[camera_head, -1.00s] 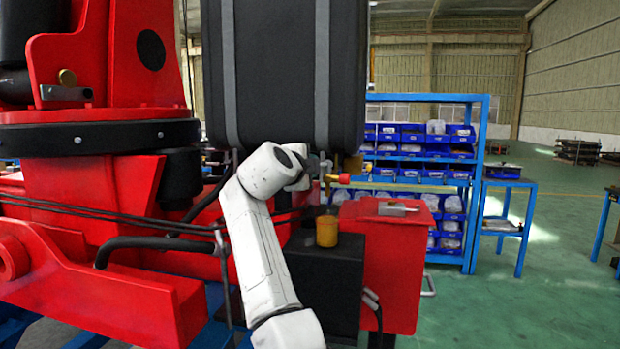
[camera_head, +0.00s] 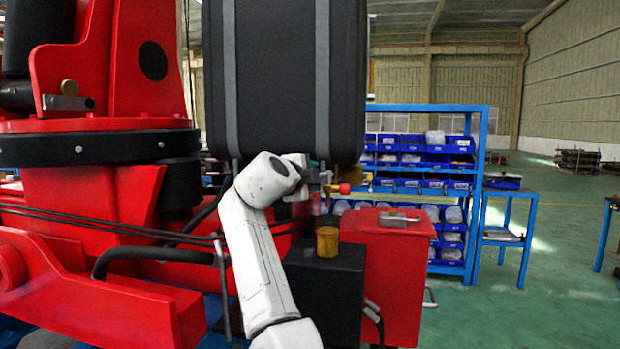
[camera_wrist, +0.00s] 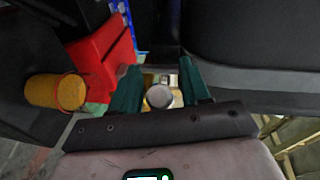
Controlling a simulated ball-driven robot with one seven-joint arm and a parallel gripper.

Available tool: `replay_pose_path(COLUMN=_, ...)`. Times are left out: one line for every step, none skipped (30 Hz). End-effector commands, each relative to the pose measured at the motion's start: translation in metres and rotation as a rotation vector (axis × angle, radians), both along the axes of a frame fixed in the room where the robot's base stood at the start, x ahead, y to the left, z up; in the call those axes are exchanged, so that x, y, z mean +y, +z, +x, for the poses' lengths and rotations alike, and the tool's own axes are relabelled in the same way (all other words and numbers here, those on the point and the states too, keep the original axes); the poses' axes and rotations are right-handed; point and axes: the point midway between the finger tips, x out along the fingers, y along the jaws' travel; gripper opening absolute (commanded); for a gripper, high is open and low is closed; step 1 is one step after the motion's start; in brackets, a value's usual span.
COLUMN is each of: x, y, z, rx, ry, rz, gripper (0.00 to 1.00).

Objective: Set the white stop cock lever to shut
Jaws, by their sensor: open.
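My gripper (camera_wrist: 159,78) is open in the wrist view, with its two dark green fingers apart. A pale round end (camera_wrist: 159,97) shows between them; it looks like the white lever seen end-on, but I cannot tell whether a finger touches it. Brass-coloured parts lie just behind it. In the head view, a small brass fitting with a red knob (camera_head: 345,188) sticks out to the right under the black tank, beside my gripper (camera_head: 322,180). The lever itself is too small and covered to make out there, so its angle is unclear.
The black tank (camera_head: 285,80) hangs close above my gripper. Below are a yellow cup (camera_head: 327,242) on a black box (camera_head: 325,285) and a red box (camera_head: 388,265). The red crane (camera_head: 85,215) and its cables crowd the left. Open floor lies right.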

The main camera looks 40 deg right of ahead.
Motion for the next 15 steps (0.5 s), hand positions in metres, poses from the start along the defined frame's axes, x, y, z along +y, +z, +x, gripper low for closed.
replay_pose_path(x=0.001, y=0.0, z=0.0, rx=-0.001, ry=0.0, rz=-0.001, gripper=0.46)
replay_pose_path(x=0.002, y=0.0, z=-0.001, rx=-0.001, ry=0.001, rz=0.0, gripper=0.46)
replay_pose_path(x=0.004, y=0.0, z=-0.002, rx=-0.001, ry=0.001, rz=0.0, gripper=0.46)
replay_pose_path(x=0.006, y=0.0, z=-0.003, rx=-0.001, ry=0.001, rz=0.0, gripper=0.46)
replay_pose_path(x=0.009, y=0.0, z=-0.004, rx=-0.001, ry=0.001, rz=-0.001, gripper=0.46)
replay_pose_path(x=0.013, y=0.001, z=-0.007, rx=-0.002, ry=0.001, rz=-0.001, gripper=0.46)
replay_pose_path(x=0.018, y=0.001, z=-0.008, rx=-0.002, ry=0.002, rz=-0.002, gripper=0.46)
replay_pose_path(x=0.022, y=0.002, z=-0.011, rx=-0.003, ry=0.003, rz=-0.001, gripper=0.46)
replay_pose_path(x=0.029, y=0.003, z=-0.015, rx=-0.003, ry=0.003, rz=0.0, gripper=0.46)
replay_pose_path(x=0.034, y=0.004, z=-0.018, rx=-0.003, ry=0.003, rz=-0.001, gripper=0.46)
replay_pose_path(x=0.04, y=0.004, z=-0.021, rx=-0.003, ry=0.003, rz=0.0, gripper=0.46)
replay_pose_path(x=0.046, y=0.005, z=-0.025, rx=-0.003, ry=0.003, rz=-0.001, gripper=0.46)
replay_pose_path(x=0.051, y=0.006, z=-0.028, rx=-0.003, ry=0.003, rz=0.0, gripper=0.46)
replay_pose_path(x=0.056, y=0.007, z=-0.03, rx=-0.002, ry=0.002, rz=-0.001, gripper=0.46)
replay_pose_path(x=0.063, y=0.008, z=-0.034, rx=-0.003, ry=0.003, rz=0.0, gripper=0.46)
